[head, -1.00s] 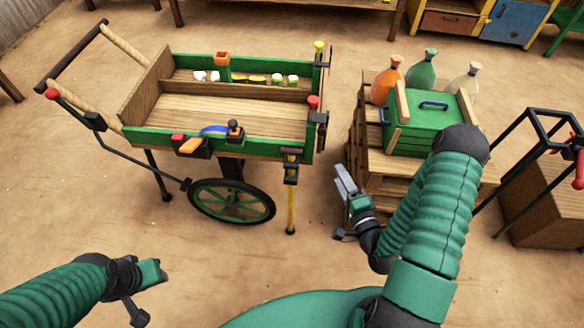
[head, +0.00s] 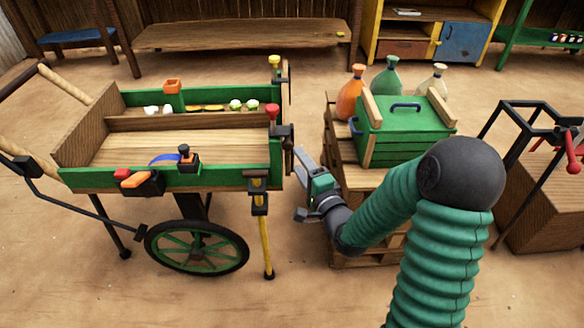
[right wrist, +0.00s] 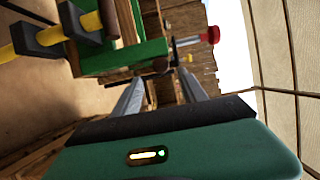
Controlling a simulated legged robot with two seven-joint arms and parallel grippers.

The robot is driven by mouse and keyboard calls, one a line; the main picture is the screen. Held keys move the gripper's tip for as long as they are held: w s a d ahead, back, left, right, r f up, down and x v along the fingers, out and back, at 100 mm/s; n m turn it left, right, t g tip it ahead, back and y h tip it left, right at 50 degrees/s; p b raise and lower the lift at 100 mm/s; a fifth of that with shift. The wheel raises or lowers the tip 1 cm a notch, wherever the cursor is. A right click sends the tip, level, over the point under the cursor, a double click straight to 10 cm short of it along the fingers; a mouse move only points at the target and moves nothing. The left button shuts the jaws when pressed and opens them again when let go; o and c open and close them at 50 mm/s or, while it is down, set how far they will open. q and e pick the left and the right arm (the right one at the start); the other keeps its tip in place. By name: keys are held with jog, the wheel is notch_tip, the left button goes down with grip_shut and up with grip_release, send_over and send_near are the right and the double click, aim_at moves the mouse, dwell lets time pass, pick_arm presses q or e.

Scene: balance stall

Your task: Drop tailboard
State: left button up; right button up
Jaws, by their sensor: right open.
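The cart (head: 215,178) is a wooden box with green rails, and its tailboard (head: 276,150) stands upright at the right end. My left gripper is out of view.
A yellow post (head: 265,240) hangs down at the cart's near right corner. A black frame (head: 535,120) stands farther right.

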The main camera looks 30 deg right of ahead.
aim_at(288, 150)
jog(key=w, duration=0.5)
jog(key=shift+w+d+r, duration=0.1)
jog(key=shift+w+d, duration=0.2)
grip_shut()
jog(key=shift+a+f, duration=0.1)
jog(key=shift+f, duration=0.2)
dwell(0.7)
